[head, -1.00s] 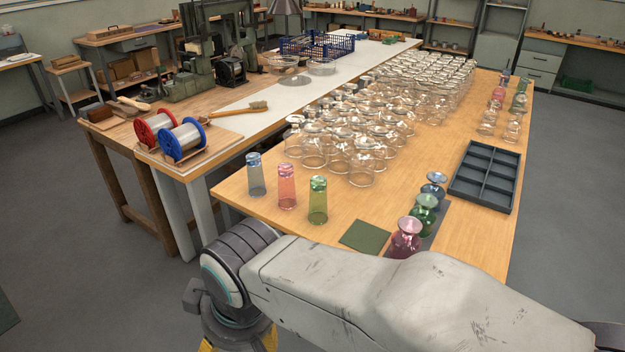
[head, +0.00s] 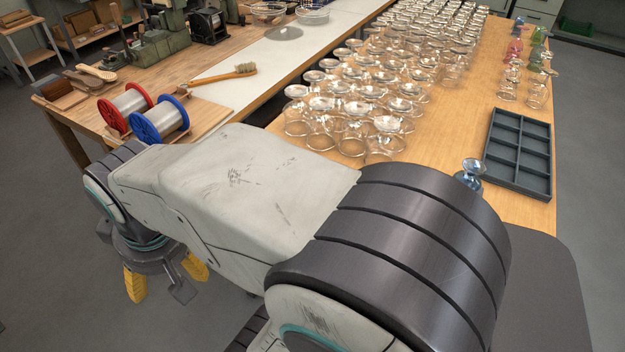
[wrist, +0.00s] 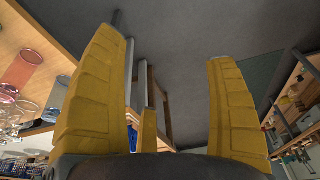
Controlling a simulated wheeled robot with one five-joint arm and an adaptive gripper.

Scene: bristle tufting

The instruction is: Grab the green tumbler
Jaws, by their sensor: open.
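The green tumbler is not visible now; my arm covers the table's near end in the head view. In the wrist view a clear red tumbler (wrist: 21,70) and a clear blue tumbler (wrist: 57,97) stand on the wooden table (wrist: 45,50) at the left. My gripper (head: 166,279) has yellow fingers and hangs over the floor, off the table's near-left side. In the wrist view my gripper (wrist: 165,50) is open, with nothing between its fingers. The tumblers are to the left of the fingers, apart from them.
Many clear glasses (head: 350,138) crowd the table beyond my arm. A dark compartment tray (head: 518,153) and a blue glass (head: 470,168) are at the right. Grey floor (head: 45,240) is clear at left.

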